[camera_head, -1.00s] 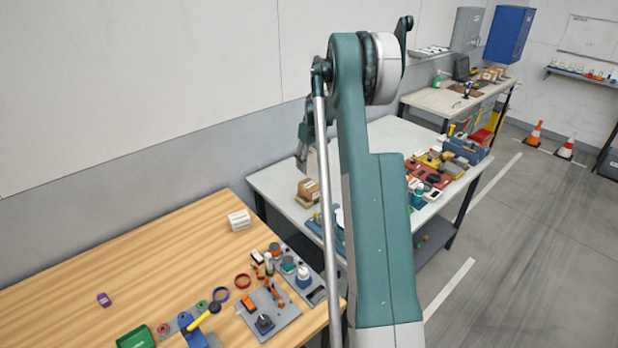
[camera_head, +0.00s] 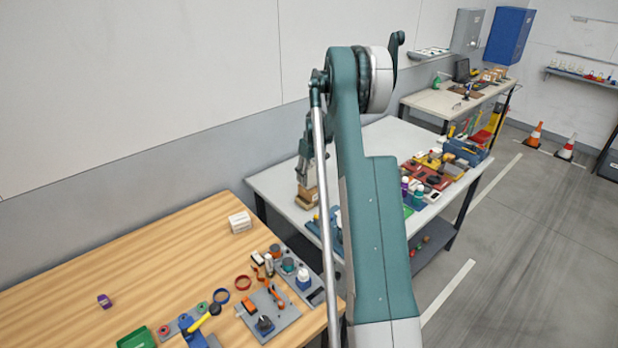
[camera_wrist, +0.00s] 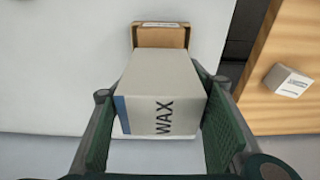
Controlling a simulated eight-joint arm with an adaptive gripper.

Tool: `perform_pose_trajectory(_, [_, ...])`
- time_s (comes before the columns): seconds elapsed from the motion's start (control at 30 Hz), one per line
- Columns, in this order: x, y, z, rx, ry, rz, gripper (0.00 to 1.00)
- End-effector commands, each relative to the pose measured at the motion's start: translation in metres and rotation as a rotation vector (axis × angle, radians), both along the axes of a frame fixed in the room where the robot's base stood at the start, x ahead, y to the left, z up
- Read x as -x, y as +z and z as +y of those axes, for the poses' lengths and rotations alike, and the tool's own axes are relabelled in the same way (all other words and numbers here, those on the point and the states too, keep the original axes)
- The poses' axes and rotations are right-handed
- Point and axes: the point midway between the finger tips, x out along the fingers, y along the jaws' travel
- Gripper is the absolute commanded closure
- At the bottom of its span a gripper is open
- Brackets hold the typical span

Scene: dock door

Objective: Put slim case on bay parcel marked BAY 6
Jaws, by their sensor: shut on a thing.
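A pale grey case (camera_wrist: 160,100) with a blue stripe and the word WAX fills the middle of the wrist view. My gripper (camera_wrist: 161,92) is shut on it, with one dark green finger on each side. A brown cardboard parcel (camera_wrist: 160,38) lies just beyond the case, with a white label whose text I cannot read. In the head view my gripper (camera_head: 305,172) is right above the brown parcel (camera_head: 307,197) on the white table. The case cannot be made out clearly there. Whether case and parcel touch, I cannot tell.
The white table (camera_head: 275,185) has bare room around the parcel's left side. Trays with tools and bottles (camera_head: 430,178) fill its right part. A white box (camera_head: 240,222) stands on the wooden table (camera_head: 150,255), which also carries several small items in front.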

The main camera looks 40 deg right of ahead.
Motion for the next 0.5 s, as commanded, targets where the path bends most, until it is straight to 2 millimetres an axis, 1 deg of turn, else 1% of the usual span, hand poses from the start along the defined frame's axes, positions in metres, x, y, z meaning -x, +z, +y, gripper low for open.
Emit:
perform_pose_trajectory(0.1, [-0.0001,-0.0061,0.0,0.0,0.0,0.0,0.7])
perform_pose_trajectory(0.5, [0.0001,-0.0097,0.0,0.0,0.0,0.0,0.7])
